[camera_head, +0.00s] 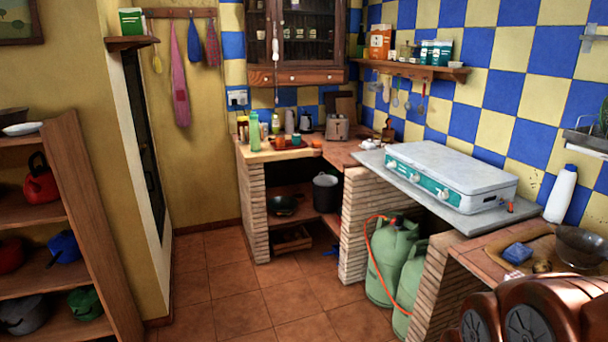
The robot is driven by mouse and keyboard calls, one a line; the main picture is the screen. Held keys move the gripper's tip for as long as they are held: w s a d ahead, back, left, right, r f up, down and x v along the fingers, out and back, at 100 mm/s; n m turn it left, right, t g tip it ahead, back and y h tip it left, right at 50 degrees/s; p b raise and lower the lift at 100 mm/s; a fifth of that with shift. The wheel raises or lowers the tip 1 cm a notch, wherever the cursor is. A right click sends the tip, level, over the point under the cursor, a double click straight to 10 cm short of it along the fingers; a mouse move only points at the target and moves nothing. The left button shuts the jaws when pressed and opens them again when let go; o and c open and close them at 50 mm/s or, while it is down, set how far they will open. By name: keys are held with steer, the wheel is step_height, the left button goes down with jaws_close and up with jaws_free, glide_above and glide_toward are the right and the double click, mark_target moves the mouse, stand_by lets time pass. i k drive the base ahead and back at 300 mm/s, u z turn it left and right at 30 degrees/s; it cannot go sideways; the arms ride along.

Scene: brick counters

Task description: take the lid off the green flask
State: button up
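A light green flask (254,134) stands upright on the far brick counter, near its left front corner. It is small in the picture. Brown links of my own arm fill the lower right corner of the picture. My gripper is not in view, so nothing shows of its fingers or of anything in them.
Orange cups (281,142), bottles and a toaster (337,127) stand near the flask. A white gas stove (450,174) lies on the right counter, above green gas bottles (393,262). Wooden shelves (92,236) stand at left. The tiled floor (233,284) between is clear.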

mark_target(253, 116)
steer(key=z, duration=0.1)
steer(key=i, duration=1.95)
steer(key=u, duration=0.45)
steer(key=i, duration=1.65)
steer(key=u, duration=1.15)
steer(key=i, duration=1.2)
steer(key=u, duration=0.45)
